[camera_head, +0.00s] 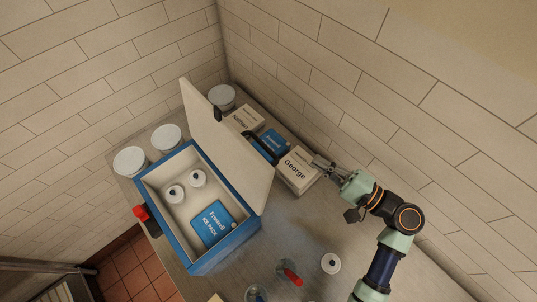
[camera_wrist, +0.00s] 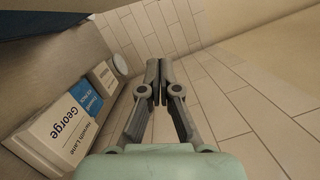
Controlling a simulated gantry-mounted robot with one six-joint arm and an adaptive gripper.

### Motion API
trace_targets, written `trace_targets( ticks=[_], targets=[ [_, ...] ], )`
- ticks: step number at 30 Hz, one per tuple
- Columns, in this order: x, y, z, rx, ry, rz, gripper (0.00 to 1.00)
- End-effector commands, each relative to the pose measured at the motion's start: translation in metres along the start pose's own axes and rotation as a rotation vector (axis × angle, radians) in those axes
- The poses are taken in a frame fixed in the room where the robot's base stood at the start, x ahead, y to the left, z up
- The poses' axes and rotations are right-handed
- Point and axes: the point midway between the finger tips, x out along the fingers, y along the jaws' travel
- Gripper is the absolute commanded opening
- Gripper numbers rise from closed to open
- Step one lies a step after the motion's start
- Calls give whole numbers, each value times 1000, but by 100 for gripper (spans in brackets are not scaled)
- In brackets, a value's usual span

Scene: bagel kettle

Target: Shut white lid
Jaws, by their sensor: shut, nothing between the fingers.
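The white lid (camera_head: 229,141) stands open on the right side of the blue cooler box (camera_head: 186,255), raised and leaning outward, with a black handle on its outer face. Inside the white-lined box are two white-capped containers (camera_head: 186,187) and a blue ice pack (camera_head: 212,224). My gripper (camera_head: 318,162) is to the right of the lid, apart from it, above the box labelled George (camera_head: 297,170). In the wrist view my gripper (camera_wrist: 158,68) is shut and empty, with the wall beyond its fingertips.
Boxes and a blue pack (camera_head: 271,143) line the wall behind the lid. White tubs (camera_head: 130,162) stand left of the cooler. A round white-topped item (camera_head: 331,263) and a red-topped container (camera_head: 290,275) stand at the front. The counter between cooler and arm is mostly clear.

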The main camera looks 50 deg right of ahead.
Motion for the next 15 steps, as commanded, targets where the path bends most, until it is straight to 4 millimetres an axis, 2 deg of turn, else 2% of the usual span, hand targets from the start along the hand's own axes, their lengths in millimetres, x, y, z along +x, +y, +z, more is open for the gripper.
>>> trace_targets(
  ticks=[5, 15],
  targets=[
    [27, -1, 2, -1, -6, 4, 0],
    [101, -1, 2, -4, -5, 5, 0]
  ],
)
